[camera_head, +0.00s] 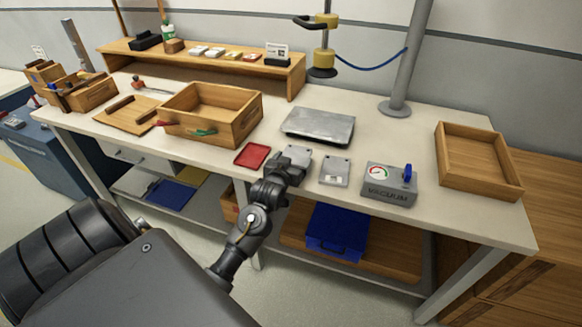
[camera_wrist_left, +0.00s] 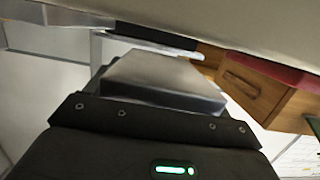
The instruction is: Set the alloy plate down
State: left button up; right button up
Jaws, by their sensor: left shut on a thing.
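My left gripper (camera_head: 287,167) is at the front edge of the workbench, between a small red tray and a second small grey plate. It is shut on a flat grey metal plate, the alloy plate (camera_head: 298,153), which shows just beyond the fingers. The alloy plate also shows in the left wrist view (camera_wrist_left: 165,78), gripped between the dark jaws (camera_wrist_left: 155,105). I cannot tell whether it touches the tabletop. The second grey plate (camera_head: 334,171) lies flat to the right. My right gripper is not in view.
The red tray (camera_head: 252,155) lies left of the gripper. A grey vacuum box (camera_head: 389,185) stands to the right, a larger metal slab (camera_head: 318,126) behind. A wooden bin (camera_head: 212,113) stands left and a wooden tray (camera_head: 477,162) right. The tabletop (camera_head: 395,133) is clear towards the back right.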

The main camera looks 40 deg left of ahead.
pick_arm(q)
jog(key=shift+a+f, duration=0.1)
jog(key=shift+f, duration=1.45)
jog(key=o, duration=1.3)
jog(key=shift+f, duration=0.15)
jog(key=shift+c, duration=0.2)
jog(key=v, duration=1.2)
jog(key=shift+r, duration=0.25)
jog(key=shift+f, duration=0.15)
